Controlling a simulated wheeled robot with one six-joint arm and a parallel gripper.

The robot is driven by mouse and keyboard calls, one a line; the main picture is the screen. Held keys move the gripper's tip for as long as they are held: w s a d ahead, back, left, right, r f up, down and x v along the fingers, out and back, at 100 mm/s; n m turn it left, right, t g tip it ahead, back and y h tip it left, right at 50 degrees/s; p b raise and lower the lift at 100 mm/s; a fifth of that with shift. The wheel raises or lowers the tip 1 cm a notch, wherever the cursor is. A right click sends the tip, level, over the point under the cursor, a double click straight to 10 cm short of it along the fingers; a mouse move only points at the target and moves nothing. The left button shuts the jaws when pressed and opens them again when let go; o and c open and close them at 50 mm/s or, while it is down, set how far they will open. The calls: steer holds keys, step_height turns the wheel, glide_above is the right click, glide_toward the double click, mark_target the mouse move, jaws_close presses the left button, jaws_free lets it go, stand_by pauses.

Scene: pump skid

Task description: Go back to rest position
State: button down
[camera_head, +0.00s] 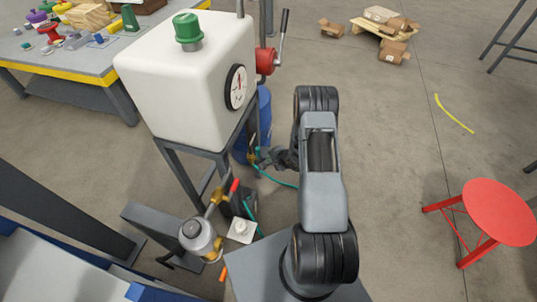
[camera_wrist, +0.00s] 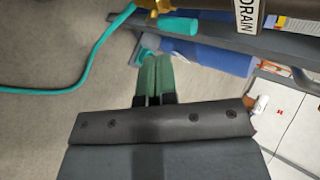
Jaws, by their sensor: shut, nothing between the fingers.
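My gripper (camera_wrist: 153,58) shows in the wrist view with its two green fingers side by side, shut and empty. In the head view my arm reaches away from me, and my gripper (camera_head: 259,157) is small and partly hidden near the stand of the white tank (camera_head: 185,75). In the wrist view a teal-ended brass fitting (camera_wrist: 178,25) lies just beyond the fingertips, under a DRAIN label (camera_wrist: 247,12). I cannot tell whether the fingers touch anything.
A teal hose (camera_wrist: 75,80) curves over the floor on the left of the wrist view. A blue drum (camera_head: 265,115) stands behind the tank. A pump with a red-handled valve (camera_head: 235,185) stands left of my arm. A red stool (camera_head: 500,212) is at right; floor between is clear.

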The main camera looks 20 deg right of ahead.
steer(key=d+p+v, duration=0.1)
steer(key=v, duration=0.5)
steer(key=shift+d+r, duration=0.25)
steer(key=shift+d, duration=0.1)
